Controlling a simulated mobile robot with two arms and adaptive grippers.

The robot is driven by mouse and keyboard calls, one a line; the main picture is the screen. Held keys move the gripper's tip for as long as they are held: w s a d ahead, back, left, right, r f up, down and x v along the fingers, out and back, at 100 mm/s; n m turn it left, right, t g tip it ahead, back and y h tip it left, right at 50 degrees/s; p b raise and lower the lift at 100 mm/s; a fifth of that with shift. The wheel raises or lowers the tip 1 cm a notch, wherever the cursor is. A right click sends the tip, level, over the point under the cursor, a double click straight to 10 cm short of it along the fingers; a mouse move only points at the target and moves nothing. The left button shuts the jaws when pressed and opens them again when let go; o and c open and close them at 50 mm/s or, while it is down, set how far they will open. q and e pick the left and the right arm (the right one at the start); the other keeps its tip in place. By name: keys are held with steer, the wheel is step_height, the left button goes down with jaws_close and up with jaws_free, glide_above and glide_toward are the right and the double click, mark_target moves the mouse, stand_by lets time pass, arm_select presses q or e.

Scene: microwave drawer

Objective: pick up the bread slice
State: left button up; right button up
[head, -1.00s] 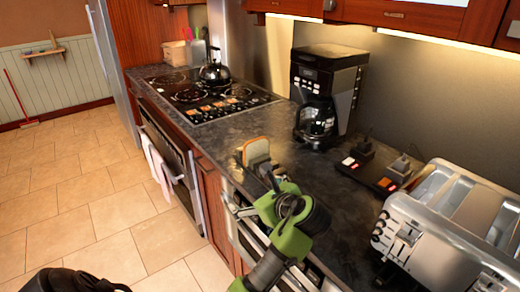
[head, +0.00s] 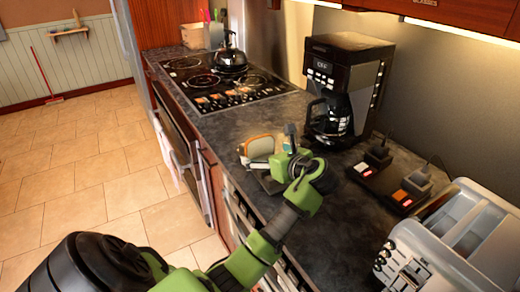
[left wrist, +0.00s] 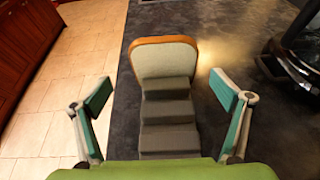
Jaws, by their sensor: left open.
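The bread slice (head: 260,146) stands tilted on the dark counter near its front edge, pale with an orange-brown crust. In the left wrist view the bread slice (left wrist: 166,60) leans at the far end of a grey stepped holder (left wrist: 168,122). My left gripper (head: 270,158) is over the counter at the bread slice, partly covering the holder in the head view. In the left wrist view its teal-padded fingers (left wrist: 161,80) are spread wide on either side of the slice and holder, with gaps on both sides. My right gripper is not in view.
A black coffee maker (head: 345,90) stands behind and right of the slice. Black devices with red lights (head: 390,175) and a silver toaster (head: 450,240) are at the right. The stove (head: 225,85) holds a kettle (head: 231,52). Counter between slice and stove is clear.

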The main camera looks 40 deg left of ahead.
mark_target(261, 150)
arm_select(q)
steer(key=shift+w+a+f, duration=0.15)
steer(key=shift+a+f, duration=0.05)
steer(key=shift+a, duration=0.15)
steer(key=shift+w+a+f, duration=0.15)
steer(key=shift+w+a, duration=0.15)
steer(key=shift+a, duration=0.2)
steer(key=x, duration=0.3)
steer(key=shift+w+a+f+p, duration=0.2)
steer(key=shift+w+p, duration=0.05)
steer(key=shift+p, duration=0.1)
steer(key=shift+w+a+f, duration=0.1)
steer(key=shift+a+f, duration=0.05)
steer(key=shift+a, duration=0.05)
steer(key=shift+c, duration=0.8)
steer(key=c, duration=0.9)
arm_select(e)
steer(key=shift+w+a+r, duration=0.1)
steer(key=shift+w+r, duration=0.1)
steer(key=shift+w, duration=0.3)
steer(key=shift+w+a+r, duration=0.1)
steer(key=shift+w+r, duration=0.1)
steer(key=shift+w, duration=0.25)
